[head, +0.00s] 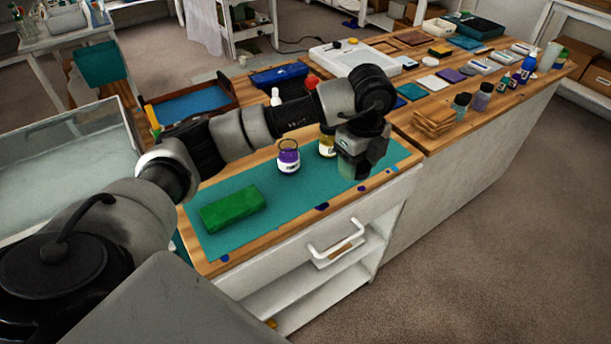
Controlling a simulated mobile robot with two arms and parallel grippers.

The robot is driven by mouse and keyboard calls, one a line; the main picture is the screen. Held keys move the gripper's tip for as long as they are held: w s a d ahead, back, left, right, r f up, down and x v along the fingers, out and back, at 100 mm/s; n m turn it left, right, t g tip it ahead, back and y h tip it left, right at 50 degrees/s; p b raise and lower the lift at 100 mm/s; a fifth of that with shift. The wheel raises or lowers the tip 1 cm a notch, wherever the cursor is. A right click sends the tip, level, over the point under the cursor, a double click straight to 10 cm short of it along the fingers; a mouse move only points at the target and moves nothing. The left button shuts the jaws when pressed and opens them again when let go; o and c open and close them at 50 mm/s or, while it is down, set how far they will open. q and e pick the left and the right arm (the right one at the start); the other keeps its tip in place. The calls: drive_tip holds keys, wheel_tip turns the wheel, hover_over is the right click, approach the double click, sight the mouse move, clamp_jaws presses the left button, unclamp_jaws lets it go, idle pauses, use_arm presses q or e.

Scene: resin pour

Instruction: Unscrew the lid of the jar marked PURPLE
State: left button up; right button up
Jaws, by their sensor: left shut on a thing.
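A small jar with a purple band (288,160) stands upright on the teal mat (232,238). Its top shows a dark ring around a lighter middle; I cannot read its marking or tell for sure whether a lid is on. A jar with a yellow band (327,142) stands to its right. My left gripper (356,160) is right of both jars, pointing down over the mat, apart from the purple-banded jar. It is shut on a pale greenish thing (349,170), partly hidden by the gripper. My right gripper is out of view.
A green block (232,208) lies on the mat's left part. A small white bottle (275,97) and a red-topped thing (311,83) stand behind my arm. Wooden pieces (434,122) and several small bottles are on the worktop at right. The mat's middle front is clear.

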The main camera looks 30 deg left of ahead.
use_arm(q)
drive_tip(key=p, duration=0.2)
hover_over(311, 182)
wheel_tip(311, 182, down, 7)
drive_tip(key=shift+d+r, duration=0.1)
wheel_tip(311, 182, down, 4)
drive_tip(key=shift+r+p, duration=0.1)
drive_tip(key=shift+p, duration=0.35)
drive_tip(key=shift+f, duration=0.2)
drive_tip(key=shift+f, duration=0.2)
drive_tip(key=o, duration=1)
drive_tip(key=shift+r, duration=0.1)
